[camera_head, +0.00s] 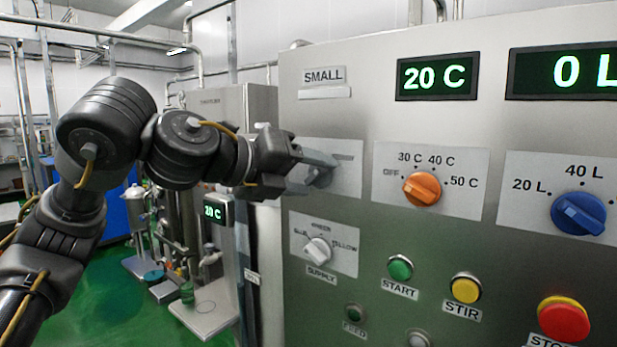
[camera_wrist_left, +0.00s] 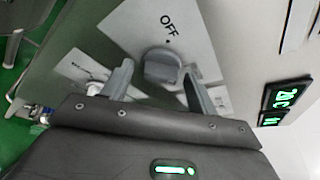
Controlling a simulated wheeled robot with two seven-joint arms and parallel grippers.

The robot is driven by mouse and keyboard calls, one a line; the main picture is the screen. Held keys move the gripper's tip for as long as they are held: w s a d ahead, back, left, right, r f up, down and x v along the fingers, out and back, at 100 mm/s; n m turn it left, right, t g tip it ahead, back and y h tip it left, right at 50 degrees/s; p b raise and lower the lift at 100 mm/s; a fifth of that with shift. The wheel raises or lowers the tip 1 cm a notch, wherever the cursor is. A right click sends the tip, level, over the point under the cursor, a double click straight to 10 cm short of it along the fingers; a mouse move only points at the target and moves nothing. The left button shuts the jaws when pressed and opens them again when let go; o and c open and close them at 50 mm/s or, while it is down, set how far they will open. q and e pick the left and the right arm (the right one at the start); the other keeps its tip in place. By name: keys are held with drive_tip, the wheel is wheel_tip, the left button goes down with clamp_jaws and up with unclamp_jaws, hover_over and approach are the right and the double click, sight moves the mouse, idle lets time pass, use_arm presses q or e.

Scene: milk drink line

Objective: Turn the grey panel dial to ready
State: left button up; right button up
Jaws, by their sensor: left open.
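The grey panel dial (camera_wrist_left: 162,66) sits on a light label plate with the word OFF and a dot beside it in the left wrist view. No "ready" label can be read. In the head view the dial (camera_head: 321,178) is partly hidden by my left gripper (camera_head: 317,172). My left gripper is open, and in the wrist view its two fingers (camera_wrist_left: 158,72) are on either side of the dial, with gaps showing. I cannot tell whether a finger touches it. My right gripper is in neither view.
On the same steel panel are a white supply knob (camera_head: 318,251) just below, an orange dial (camera_head: 422,189), a blue dial (camera_head: 578,214), a green start button (camera_head: 400,267), a yellow stir button (camera_head: 466,288) and a red stop button (camera_head: 564,319). Displays (camera_head: 437,77) are above.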

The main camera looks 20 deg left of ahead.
use_arm(q)
drive_tip(key=b+v, duration=0.4)
drive_tip(key=v, duration=0.6)
drive_tip(key=shift+s, duration=0.25)
